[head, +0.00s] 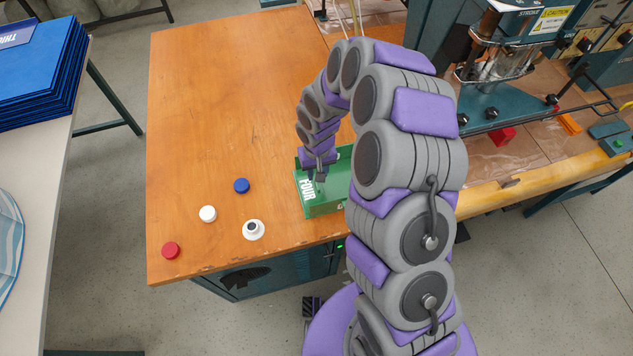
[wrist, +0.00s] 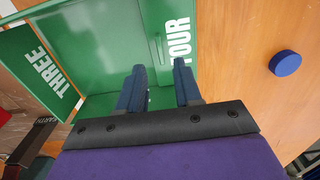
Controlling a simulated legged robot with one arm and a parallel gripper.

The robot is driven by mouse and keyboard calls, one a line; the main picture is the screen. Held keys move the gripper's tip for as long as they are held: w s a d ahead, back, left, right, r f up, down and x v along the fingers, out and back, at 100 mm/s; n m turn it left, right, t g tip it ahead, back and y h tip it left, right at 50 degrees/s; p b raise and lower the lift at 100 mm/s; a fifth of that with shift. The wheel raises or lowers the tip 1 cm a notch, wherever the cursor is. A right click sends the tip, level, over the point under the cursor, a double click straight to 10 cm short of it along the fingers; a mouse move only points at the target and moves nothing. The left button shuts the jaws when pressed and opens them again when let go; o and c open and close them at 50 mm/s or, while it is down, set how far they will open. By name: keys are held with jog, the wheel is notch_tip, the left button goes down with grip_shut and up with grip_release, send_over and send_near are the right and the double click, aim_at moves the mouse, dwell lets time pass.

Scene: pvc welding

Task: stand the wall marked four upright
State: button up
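The wall marked four (head: 306,189) is a green panel with white lettering on the left side of a green box (head: 331,209) in the head view. In the wrist view the wall (wrist: 178,38) is at the top, with its lettered face toward the camera. I cannot tell its exact angle. My gripper (head: 320,176) is over the box beside this wall. In the wrist view my gripper (wrist: 159,65) has its two dark fingers apart, with green surface showing between them. The right finger overlaps the wall's lower end; contact is unclear.
A green wall marked three (wrist: 50,75) slants at the left in the wrist view. A blue disc (head: 241,185), a white disc (head: 208,213), a red disc (head: 171,250) and a white round piece (head: 253,230) lie on the wooden table (head: 205,110).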

aim_at(317, 184)
notch_tip(317, 184, down, 6)
jog(key=shift+f+b, duration=0.25)
jog(key=shift+b, duration=0.2)
jog(key=shift+c, duration=0.5)
grip_shut()
dwell(0.8)
